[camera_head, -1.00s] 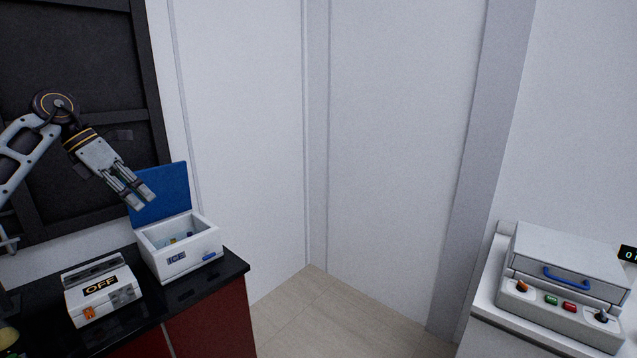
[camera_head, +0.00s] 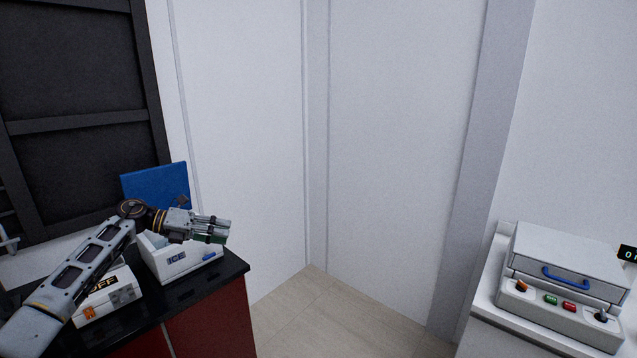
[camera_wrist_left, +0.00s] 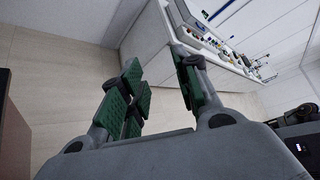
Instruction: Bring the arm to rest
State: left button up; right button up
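My left arm comes in from the lower left in the head view, in front of the dark counter. My left gripper (camera_head: 217,231) points to the right, in front of the white ice box with its blue lid up. In the left wrist view my left gripper (camera_wrist_left: 160,90) has its green-padded fingers spread apart, with only floor and wall between them. It is open and empty. The arm and gripper hide part of the ice box and of the white device below it. My right gripper is not in view.
The white ice box (camera_head: 180,262) and a white device with orange parts (camera_head: 112,298) stand on the black countertop (camera_head: 205,290). A grey device with a blue handle (camera_head: 560,285) stands on the right bench. Open floor (camera_head: 330,320) lies between.

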pick_arm(q)
jog(key=w+f+n+t+y, duration=0.15)
jog(key=f+n+t, duration=0.5)
jog(key=f, duration=0.65)
jog(key=w+f+n+t, duration=0.25)
jog(key=f+n, duration=0.65)
jog(key=f, duration=0.5)
jog(key=s+a+f+n+y, duration=0.1)
jog(key=s+f+n+y, duration=0.4)
jog(key=f, duration=0.8)
jog(key=s+a+f+n+y, duration=0.25)
jog(key=s+f+n, duration=0.45)
jog(key=f, duration=0.6)
jog(key=s+f+n+g+y, duration=0.2)
jog(key=s+f+n, duration=0.1)
jog(key=s+f, duration=0.9)
jog(key=s+f+n+g+y, duration=0.25)
jog(key=s+f, duration=0.65)
jog(key=s, duration=0.5)
jog(key=s+d+f+n+g, duration=0.1)
jog(key=s+f+g, duration=0.1)
jog(key=s, duration=0.8)
jog(key=s+d+f+n+g, duration=0.1)
jog(key=s+f, duration=0.3)
jog(key=s, duration=0.6)
jog(key=s+d+f+n+g, duration=0.2)
jog(key=s+d+f+g, duration=0.1)
jog(key=s, duration=0.7)
jog(key=shift+s+g, duration=0.3)
jog(key=shift+g, duration=0.25)
